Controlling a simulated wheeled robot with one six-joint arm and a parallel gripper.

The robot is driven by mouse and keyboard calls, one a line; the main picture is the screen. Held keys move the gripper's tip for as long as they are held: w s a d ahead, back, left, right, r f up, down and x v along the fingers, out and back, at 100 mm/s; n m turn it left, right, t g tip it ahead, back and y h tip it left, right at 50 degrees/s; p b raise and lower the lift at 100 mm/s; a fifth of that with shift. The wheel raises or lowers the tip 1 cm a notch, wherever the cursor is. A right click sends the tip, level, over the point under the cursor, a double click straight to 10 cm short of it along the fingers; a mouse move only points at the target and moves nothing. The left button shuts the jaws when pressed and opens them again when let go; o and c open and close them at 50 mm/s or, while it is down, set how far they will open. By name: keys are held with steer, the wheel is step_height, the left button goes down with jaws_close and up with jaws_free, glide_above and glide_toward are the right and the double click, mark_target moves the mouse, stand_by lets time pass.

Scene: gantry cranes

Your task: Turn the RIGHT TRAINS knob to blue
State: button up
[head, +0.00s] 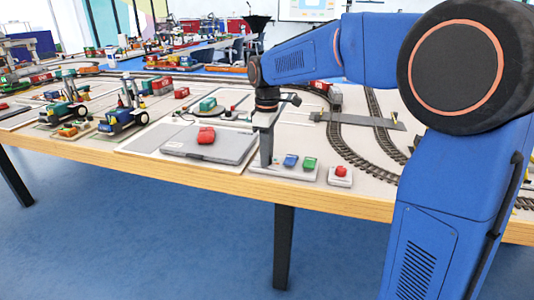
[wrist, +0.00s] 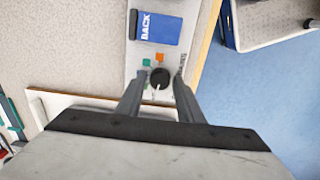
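The black round knob (wrist: 160,77) sits on a pale control panel (wrist: 136,58) in the wrist view. Small green (wrist: 147,62) and orange (wrist: 159,57) marks lie on its far side. A blue mark cannot be made out. My gripper (wrist: 161,76) is open, with one finger on each side of the knob and a small gap showing. In the head view my gripper (head: 266,164) points straight down at the left end of the panel (head: 284,173), and it hides the knob there.
A blue button marked BACK (wrist: 157,28) is beyond the knob; it also shows in the head view (head: 290,160) beside a green button (head: 309,163). A red button box (head: 340,174) stands to the right. A grey case (head: 180,145) with a red object (head: 206,135) lies left.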

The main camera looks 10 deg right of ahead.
steer(key=c, duration=0.6)
steer(key=shift+m, duration=0.3)
steer(key=m, duration=0.3)
steer(key=shift+m, duration=0.3)
steer(key=m, duration=0.3)
steer(key=shift+m, duration=0.4)
steer(key=m, duration=0.4)
steer(key=shift+m, duration=1.8)
